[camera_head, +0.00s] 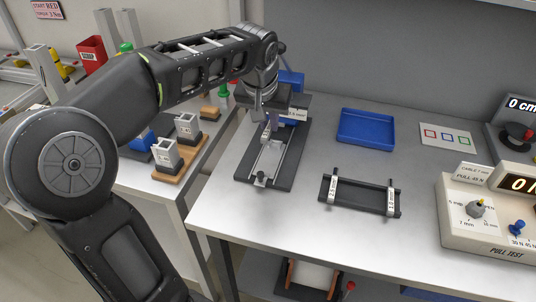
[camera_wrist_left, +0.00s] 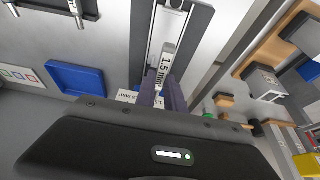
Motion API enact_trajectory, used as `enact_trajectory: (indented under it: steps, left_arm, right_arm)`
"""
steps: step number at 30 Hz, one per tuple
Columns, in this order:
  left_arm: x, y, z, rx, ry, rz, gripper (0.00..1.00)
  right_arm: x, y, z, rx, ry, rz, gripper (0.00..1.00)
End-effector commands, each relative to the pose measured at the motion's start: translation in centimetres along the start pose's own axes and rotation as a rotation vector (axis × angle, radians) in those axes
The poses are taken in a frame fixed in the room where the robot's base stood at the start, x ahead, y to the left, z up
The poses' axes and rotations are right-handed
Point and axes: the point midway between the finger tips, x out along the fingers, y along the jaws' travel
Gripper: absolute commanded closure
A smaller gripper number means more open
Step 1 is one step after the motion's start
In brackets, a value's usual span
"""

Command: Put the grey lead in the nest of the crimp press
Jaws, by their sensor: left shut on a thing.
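My left gripper (camera_head: 268,122) is over the crimp press and shut on the grey lead. In the left wrist view the lead (camera_wrist_left: 166,62) shows as a grey piece marked 1.5 mm², between the dark fingers (camera_wrist_left: 162,92). The crimp press (camera_head: 290,165) has a dark base with a pale slide down its middle and a blue part behind my wrist. Its dark base also shows in the wrist view (camera_wrist_left: 197,40). My gripper hides part of the press, and I cannot tell whether the lead touches the nest. My right gripper is in neither view.
The pull tester (camera_head: 490,232) stands at the right. Wooden blocks with grey fixtures (camera_head: 166,153) are on the left table. Bench space in front is clear.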

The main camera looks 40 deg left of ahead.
Motion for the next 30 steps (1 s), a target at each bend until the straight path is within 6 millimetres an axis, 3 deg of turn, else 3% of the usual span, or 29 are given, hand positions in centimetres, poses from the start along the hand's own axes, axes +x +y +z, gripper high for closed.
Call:
enact_trajectory:
  steps: [9, 20, 30]
  left_arm:
    - [4.8, 0.0, 2.0, 0.0, -0.001, 0.0, 1.0]
    - [5.3, 0.0, 2.2, 0.0, 0.0, 0.0, 1.0]
    - [8.6, 0.0, 3.6, 0.0, 0.0, 0.001, 1.0]
  right_arm:
    - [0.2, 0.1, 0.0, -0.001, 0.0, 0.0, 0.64]
    - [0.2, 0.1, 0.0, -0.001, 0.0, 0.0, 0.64]
    - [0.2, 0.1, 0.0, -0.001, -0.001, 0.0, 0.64]
